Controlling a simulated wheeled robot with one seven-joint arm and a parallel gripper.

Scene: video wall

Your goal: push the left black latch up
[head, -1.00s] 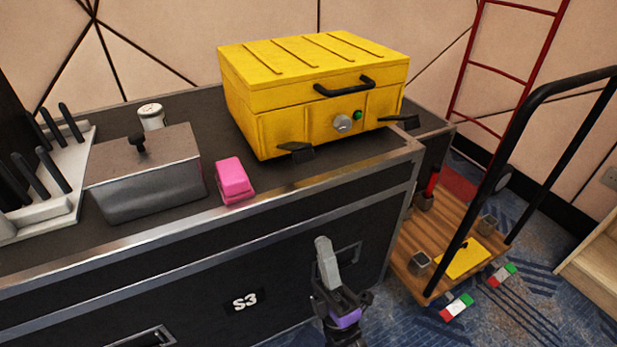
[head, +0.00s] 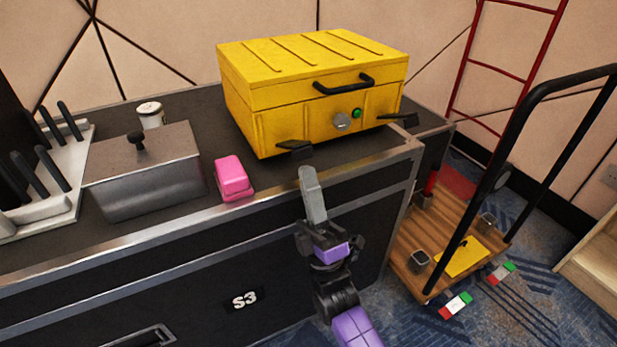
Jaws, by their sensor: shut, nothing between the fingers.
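A yellow case (head: 290,128) with a black front handle (head: 344,85) stands on the black counter. Its left black latch (head: 295,149) sticks out low on the front, at the left side. A second black latch (head: 398,120) sticks out at the right side of the front. A grey knob (head: 342,122) and a green button (head: 357,113) are between them. My gripper (head: 306,172) is shut and empty. Its fingertips point up and appear just below the left latch in the picture. I cannot tell whether they touch it.
A pink block (head: 233,178) lies on the counter (head: 120,244) left of my gripper. A lidded metal box (head: 150,180) and a white-lidded jar (head: 151,115) are farther left. A wooden trolley (head: 445,235) stands on the floor at right.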

